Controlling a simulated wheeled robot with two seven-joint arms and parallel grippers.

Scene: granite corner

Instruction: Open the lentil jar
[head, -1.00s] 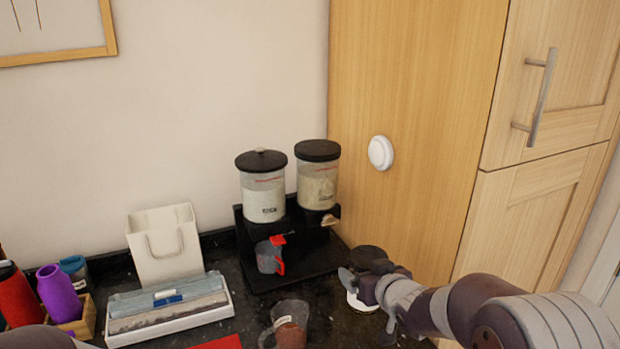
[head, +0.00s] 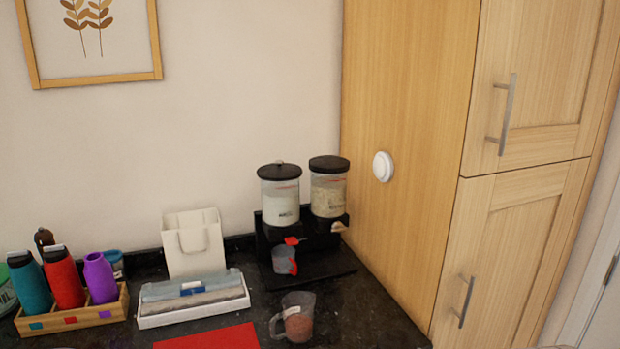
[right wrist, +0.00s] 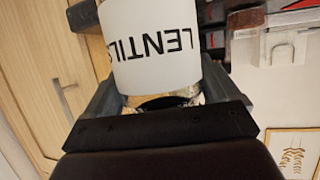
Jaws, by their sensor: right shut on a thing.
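The lentil jar (right wrist: 150,30) fills the upper middle of the right wrist view, with a white label reading LENTILS upside down. A narrow tan strip of it shows below the label. My right gripper (right wrist: 148,68) has a grey finger on each side of the jar and is shut on it. The jar's lid cannot be made out. Neither the jar nor my right arm shows in the head view. My left gripper is in neither view.
A black stand (head: 310,238) with two filled dispensers is in the counter corner, beside a tall wooden cabinet (head: 405,130). A measuring jug (head: 298,322), red mat (head: 215,338), white box (head: 195,310), paper bag (head: 193,255) and bottle rack (head: 75,318) occupy the counter.

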